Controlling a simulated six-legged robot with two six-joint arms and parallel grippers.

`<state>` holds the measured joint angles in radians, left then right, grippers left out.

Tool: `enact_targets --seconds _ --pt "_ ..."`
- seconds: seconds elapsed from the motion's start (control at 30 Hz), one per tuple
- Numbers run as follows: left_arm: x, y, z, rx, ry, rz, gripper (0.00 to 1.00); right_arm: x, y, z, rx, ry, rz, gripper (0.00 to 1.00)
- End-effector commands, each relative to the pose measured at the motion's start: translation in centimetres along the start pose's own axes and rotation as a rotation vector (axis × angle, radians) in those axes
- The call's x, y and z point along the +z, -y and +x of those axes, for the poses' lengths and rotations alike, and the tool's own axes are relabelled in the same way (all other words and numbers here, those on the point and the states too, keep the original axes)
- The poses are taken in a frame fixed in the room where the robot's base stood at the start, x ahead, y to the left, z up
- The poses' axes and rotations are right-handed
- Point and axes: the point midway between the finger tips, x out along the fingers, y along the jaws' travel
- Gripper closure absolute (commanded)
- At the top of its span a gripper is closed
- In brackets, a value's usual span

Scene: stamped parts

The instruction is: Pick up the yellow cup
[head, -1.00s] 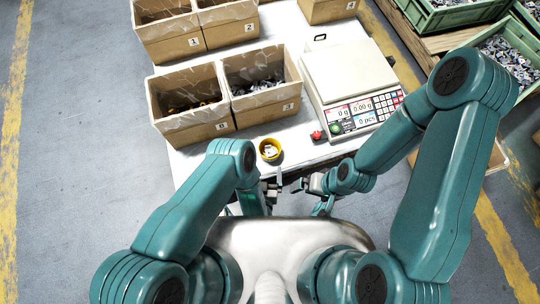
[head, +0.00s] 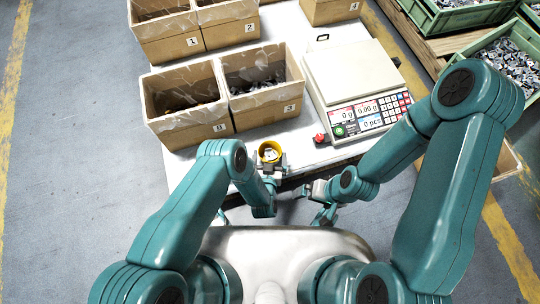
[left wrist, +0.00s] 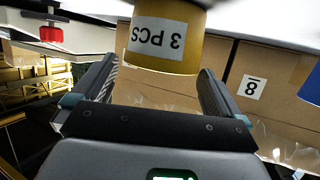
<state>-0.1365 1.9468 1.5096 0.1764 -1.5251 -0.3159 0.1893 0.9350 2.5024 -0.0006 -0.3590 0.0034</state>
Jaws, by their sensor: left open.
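In the left wrist view the cup (left wrist: 165,52) fills the top middle and bears a white "3 PCS" label, seen upside down. My left gripper (head: 271,170) is at the near side of the cup. In the left wrist view its fingers (left wrist: 157,76) are apart, one on each side of the cup, with gaps showing. My right gripper (head: 307,191) is to the right, near the table's front edge; its jaws are too small to read.
A counting scale (head: 345,75) stands right of the cup, with a red knob-like thing (head: 319,139) at its near left corner. Cardboard boxes with liners, one labelled 8 (head: 190,132) and one labelled 3 (head: 270,114), stand behind the cup. Green crates (head: 500,55) are at right.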

Motion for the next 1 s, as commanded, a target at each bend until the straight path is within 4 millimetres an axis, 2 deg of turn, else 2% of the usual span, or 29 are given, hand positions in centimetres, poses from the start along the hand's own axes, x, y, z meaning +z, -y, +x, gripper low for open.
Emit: enact_targets --seconds 0.03,0.2,0.47,0.5,0.57,0.6,0.63,0.87,1.0 --pt "0.6 0.1 1.2 -0.002 -0.004 -0.001 0.0 -0.2 -0.5 1.1 0.001 -0.004 0.005 0.0" --pt "0.5 0.1 3.5 -0.001 -0.003 -0.001 0.0 -0.5 -1.0 1.9 0.001 -0.013 0.012 0.0" --pt "0.2 0.1 3.9 0.0 0.0 -0.001 0.0 -0.5 -1.0 1.8 0.002 -0.014 0.014 0.0" --pt "0.2 0.1 3.8 0.0 0.0 -0.001 0.03 -0.5 -1.0 1.8 0.002 -0.014 0.014 0.0" --pt "0.2 0.1 3.8 0.0 0.0 -0.001 0.23 -0.5 -1.0 1.8 0.002 -0.013 0.013 0.0" --pt "0.2 0.1 3.8 0.0 0.0 -0.001 0.36 -0.5 -1.0 1.8 0.002 -0.013 0.013 0.0" --pt "0.2 0.1 3.8 0.0 0.0 -0.001 0.38 -0.5 -1.0 1.8 0.002 -0.013 0.013 0.0" --pt "0.2 0.1 3.8 0.0 -0.001 -0.001 0.39 -0.5 -1.0 1.7 0.002 -0.013 0.013 0.0" --pt "-0.5 0.1 3.6 0.0 -0.002 -0.001 0.39 -0.4 -0.8 1.4 0.001 -0.011 0.012 0.0"
